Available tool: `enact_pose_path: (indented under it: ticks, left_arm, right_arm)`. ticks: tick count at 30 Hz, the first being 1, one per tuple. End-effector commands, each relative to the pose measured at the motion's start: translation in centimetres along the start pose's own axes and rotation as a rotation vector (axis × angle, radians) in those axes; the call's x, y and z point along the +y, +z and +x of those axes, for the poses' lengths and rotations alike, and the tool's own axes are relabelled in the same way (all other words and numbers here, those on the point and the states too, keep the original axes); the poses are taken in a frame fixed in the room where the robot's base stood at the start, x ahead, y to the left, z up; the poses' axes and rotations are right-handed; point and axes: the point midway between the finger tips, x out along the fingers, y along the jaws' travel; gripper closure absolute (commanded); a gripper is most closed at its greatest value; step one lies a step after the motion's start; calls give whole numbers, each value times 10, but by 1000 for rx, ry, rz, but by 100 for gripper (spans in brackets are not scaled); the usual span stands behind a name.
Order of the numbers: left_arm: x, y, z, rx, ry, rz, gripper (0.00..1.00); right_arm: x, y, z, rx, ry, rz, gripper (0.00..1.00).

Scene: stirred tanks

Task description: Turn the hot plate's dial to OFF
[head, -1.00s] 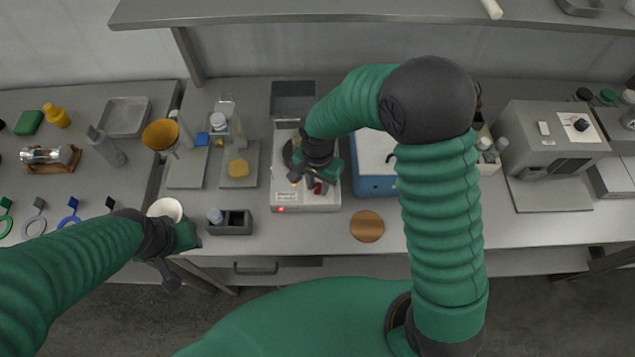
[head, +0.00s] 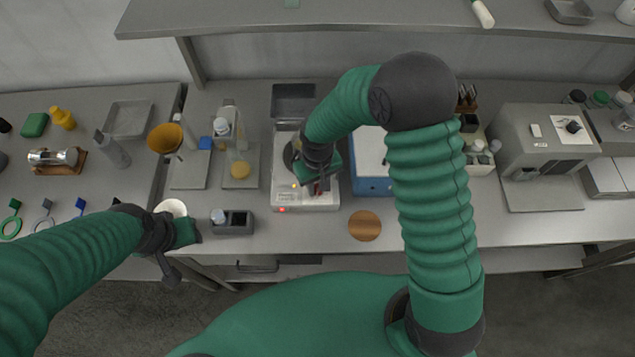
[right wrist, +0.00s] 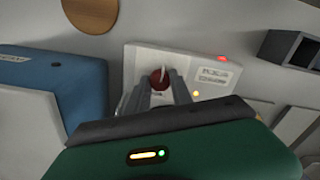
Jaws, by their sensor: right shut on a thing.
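The white hot plate (head: 305,201) stands on the middle bench. Its round dark top is partly hidden by my right arm. The red dial (right wrist: 160,79) with a pale pointer line is at its front face. My right gripper (right wrist: 160,92) is shut on the dial, one finger on each side. In the head view the right gripper (head: 319,186) covers most of the dial. A red light (right wrist: 222,59) and an amber light (right wrist: 196,93) glow on the hot plate. I cannot read the dial's marks. My left gripper (head: 180,258) hangs near the bench's front edge, away from the hot plate; its jaws are unclear.
A blue box (head: 372,187) stands right of the hot plate, and a brown disc (head: 365,226) lies in front of it. A dark grey holder (head: 233,228) is at the front left. A balance-like stand (head: 240,171) is left of the hot plate. A shelf (head: 360,18) runs above.

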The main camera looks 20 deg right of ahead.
Motion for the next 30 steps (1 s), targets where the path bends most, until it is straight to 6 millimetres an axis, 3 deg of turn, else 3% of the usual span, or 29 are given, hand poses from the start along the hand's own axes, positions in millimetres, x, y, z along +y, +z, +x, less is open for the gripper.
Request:
enact_pose_path:
  ticks: [30]
  left_arm:
    - [0,-10,-42,0,0,0,64]
  right_arm:
    - [-1,-6,-5,17,5,-940,100]
